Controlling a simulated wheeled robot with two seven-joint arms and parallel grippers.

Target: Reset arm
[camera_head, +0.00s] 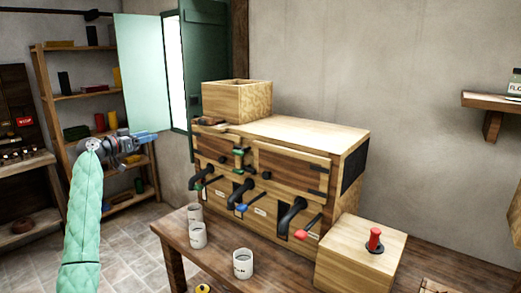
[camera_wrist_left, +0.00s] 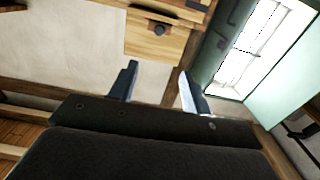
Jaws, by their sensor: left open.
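My left arm rises at the left of the head view in a pale green quilted sleeve. My left gripper (camera_head: 146,137) is raised and points right, in front of the shelf and left of the wooden machine (camera_head: 310,140). In the left wrist view the two fingers of the left gripper (camera_wrist_left: 157,85) stand apart with nothing between them. Past them show a wooden part with a dark knob (camera_wrist_left: 160,30), wall and the window (camera_wrist_left: 262,45). My right gripper is not in view.
Several pale cups (camera_head: 243,263) stand on the wooden table (camera_head: 178,253) before the machine's spouts. A wooden box with a red button (camera_head: 374,238) stands at the right. A shelf (camera_head: 100,95) stands behind the left arm. Open floor (camera_head: 130,250) lies left of the table.

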